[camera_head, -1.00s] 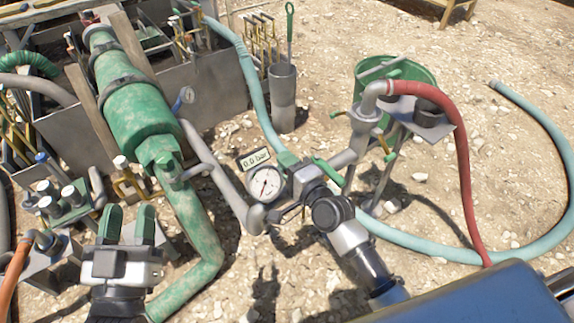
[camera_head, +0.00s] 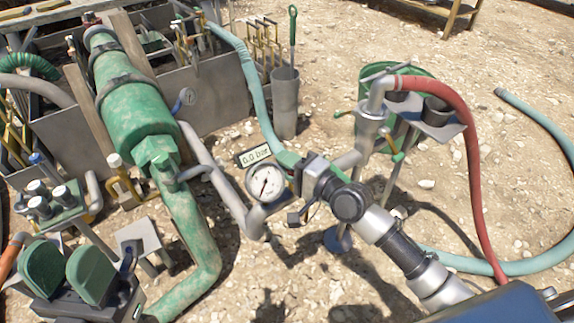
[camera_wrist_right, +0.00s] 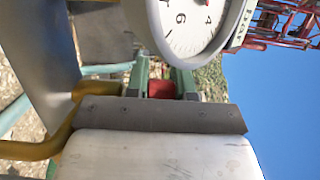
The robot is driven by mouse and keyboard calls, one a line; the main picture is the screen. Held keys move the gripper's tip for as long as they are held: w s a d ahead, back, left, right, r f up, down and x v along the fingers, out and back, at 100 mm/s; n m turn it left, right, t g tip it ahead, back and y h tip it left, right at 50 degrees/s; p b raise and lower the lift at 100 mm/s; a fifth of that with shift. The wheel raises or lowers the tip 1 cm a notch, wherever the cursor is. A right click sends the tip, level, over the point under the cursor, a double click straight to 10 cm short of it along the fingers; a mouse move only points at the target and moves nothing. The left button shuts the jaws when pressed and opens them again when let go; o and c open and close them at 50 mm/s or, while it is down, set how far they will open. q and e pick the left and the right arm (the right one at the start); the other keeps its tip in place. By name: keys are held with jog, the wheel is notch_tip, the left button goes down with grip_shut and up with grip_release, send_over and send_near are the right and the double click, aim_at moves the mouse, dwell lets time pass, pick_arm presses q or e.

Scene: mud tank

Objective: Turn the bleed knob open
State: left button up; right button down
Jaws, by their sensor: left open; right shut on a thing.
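The red bleed knob (camera_wrist_right: 161,89) shows in the right wrist view between the two green fingers of my right gripper (camera_wrist_right: 160,77), which is shut on it. In the head view my right gripper (camera_head: 312,178) is just right of the round white pressure gauge (camera_head: 265,183); its body hides most of the knob. The gauge's lower dial also shows in the right wrist view (camera_wrist_right: 190,22). A small display reading 0.0 bar (camera_head: 253,155) sits above the gauge. My left gripper (camera_head: 70,272), with green pads, is open and empty at the lower left, away from the knob.
A green cylinder with pipe (camera_head: 140,115) stands left of the gauge. A red hose (camera_head: 467,150) arches at the right beside a metal stand with cups (camera_head: 440,118) and a green bucket (camera_head: 415,75). A valve block (camera_head: 55,205) is near my left gripper. Stony ground lies between.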

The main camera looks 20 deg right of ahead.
jog(key=c, duration=1)
grip_release()
jog(key=shift+o, duration=0.2)
